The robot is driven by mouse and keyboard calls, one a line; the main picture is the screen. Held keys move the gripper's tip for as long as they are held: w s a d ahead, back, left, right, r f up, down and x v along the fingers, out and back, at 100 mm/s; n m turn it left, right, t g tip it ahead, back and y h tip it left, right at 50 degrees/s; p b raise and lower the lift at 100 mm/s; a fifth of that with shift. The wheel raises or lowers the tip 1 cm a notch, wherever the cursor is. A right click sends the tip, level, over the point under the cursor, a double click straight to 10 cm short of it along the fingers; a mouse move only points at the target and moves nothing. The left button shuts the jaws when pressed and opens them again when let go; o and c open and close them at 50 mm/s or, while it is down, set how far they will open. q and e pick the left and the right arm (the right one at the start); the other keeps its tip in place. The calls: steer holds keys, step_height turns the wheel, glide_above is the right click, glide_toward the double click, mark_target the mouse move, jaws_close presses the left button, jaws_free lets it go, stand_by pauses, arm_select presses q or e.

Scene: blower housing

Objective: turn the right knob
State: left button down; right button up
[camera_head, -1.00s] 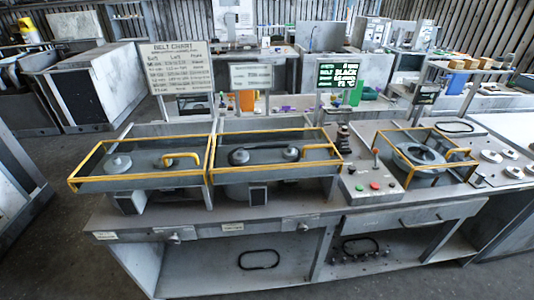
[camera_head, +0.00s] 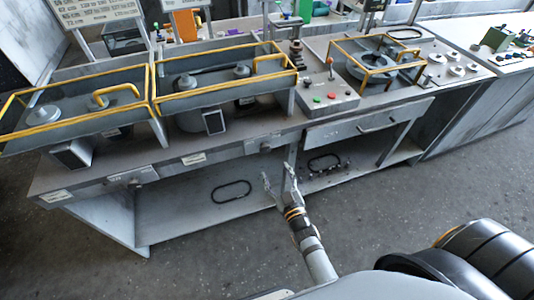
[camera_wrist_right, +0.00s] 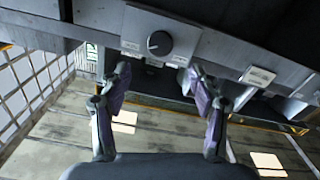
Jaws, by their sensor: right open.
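The right knob (camera_head: 266,147) sits on a small light panel on the front edge of the workbench. In the right wrist view it is a dark round knob (camera_wrist_right: 159,43) with a pale pointer mark. My right gripper (camera_head: 279,184) is in front of and below this knob. In the wrist view its fingers (camera_wrist_right: 158,82) are spread and empty, apart from the knob, which lies beyond the tips. The left knob (camera_head: 137,184) is farther left on the same edge. My left gripper is not in view.
The workbench (camera_head: 90,182) carries yellow-framed blower housings, a button box (camera_head: 330,98) and a drawer (camera_head: 365,122). Black belts (camera_head: 231,191) lie on the lower shelf. A label plate (camera_head: 193,159) lies between the knobs. The floor in front is clear.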

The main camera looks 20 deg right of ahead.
mark_target(266, 151)
steer(key=w, duration=0.9)
steer(key=shift+w+a, duration=0.15)
steer(key=shift+w, duration=0.2)
steer(key=c, duration=1.2)
